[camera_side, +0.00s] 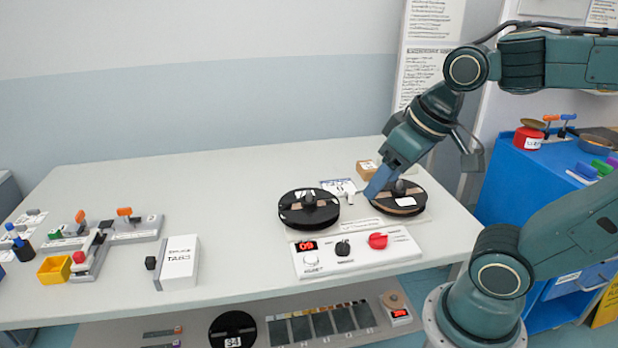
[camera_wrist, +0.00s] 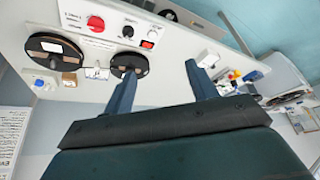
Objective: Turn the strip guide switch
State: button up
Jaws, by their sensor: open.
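A small white fitting (camera_side: 349,190), which looks like the strip guide, stands between two black reels in the side view. It also shows in the wrist view (camera_wrist: 97,73); its switch is too small to make out. The left reel (camera_side: 309,208) and right reel (camera_side: 413,204) lie flat behind a white control panel (camera_side: 300,268). The panel has a red display, a black knob (camera_side: 343,248) and a red knob (camera_side: 378,240). My gripper (camera_side: 372,192) is open and empty, pointing down near the right reel, just right of the fitting. Both fingers show in the wrist view (camera_wrist: 160,67).
A small brown box (camera_side: 367,168) sits behind the right reel. A white spice-tabs-like labelled box (camera_side: 183,262) stands left of the panel. Further left are a yellow bin (camera_side: 54,268) and orange-handled tools (camera_side: 125,212).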

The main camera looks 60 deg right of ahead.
jog(key=w+d+f+m+g, duration=0.3)
jog(key=w+d+f+m, duration=0.25)
jog(key=w, duration=0.25)
jog(key=m+g, duration=0.2)
jog(key=m, duration=0.5)
send_over(343, 243)
notch_tip(343, 243, down, 9)
jog(key=shift+n, duration=0.25)
jog(key=shift+f, duration=6.9)
jog(key=c, duration=1)
